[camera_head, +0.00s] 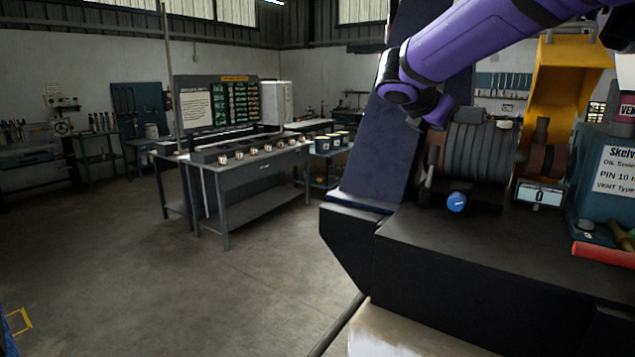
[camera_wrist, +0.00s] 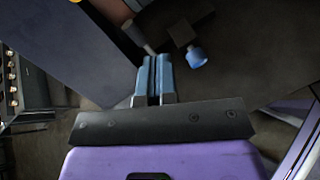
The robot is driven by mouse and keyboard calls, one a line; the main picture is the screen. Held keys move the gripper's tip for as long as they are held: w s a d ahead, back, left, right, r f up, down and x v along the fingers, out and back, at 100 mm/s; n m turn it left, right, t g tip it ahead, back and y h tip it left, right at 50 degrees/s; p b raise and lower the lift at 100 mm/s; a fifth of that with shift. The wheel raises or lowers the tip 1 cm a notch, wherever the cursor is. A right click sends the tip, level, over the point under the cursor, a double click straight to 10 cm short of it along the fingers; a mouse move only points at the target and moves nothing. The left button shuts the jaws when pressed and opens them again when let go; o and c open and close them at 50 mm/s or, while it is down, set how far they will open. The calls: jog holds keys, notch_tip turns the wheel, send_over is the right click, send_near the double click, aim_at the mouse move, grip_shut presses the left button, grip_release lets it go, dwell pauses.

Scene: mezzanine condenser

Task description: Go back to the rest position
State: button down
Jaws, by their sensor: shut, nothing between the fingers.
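My gripper shows in the wrist view (camera_wrist: 155,68), with its two blue-grey fingers side by side and shut, nothing between them. In the head view my purple arm reaches in from the top right, and the gripper itself cannot be made out there. A blue round knob (camera_head: 457,202) sits at the front of the dark machine (camera_head: 490,245). The knob also shows in the wrist view (camera_wrist: 197,58), just right of the fingertips and apart from them.
A ribbed grey cylinder (camera_head: 478,153), a small display reading 0 (camera_head: 540,195), a yellow guard (camera_head: 563,80) and a red bar (camera_head: 603,255) crowd the machine's right side. A workbench (camera_head: 250,170) stands at the left. The floor (camera_head: 150,265) between is clear.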

jog(key=s+d+f+m+g+y, duration=0.25)
jog(key=s+m, duration=0.35)
jog(key=s, duration=0.4)
jog(key=s+d+f+m+g+y, duration=0.1)
jog(key=s+d+f+m+y, duration=0.15)
jog(key=s+m, duration=0.6)
jog(key=s+a+f+m+y, duration=0.1)
jog(key=s+m, duration=0.3)
jog(key=s, duration=0.4)
jog(key=s+a+f+m+y, duration=0.1)
jog(key=s+f+m+y, duration=0.2)
jog(key=s, duration=0.6)
jog(key=shift+a+f+m+t, duration=0.35)
jog(key=shift+f+m+t, duration=0.1)
jog(key=shift+f+m, duration=0.35)
jog(key=shift+s, duration=0.1)
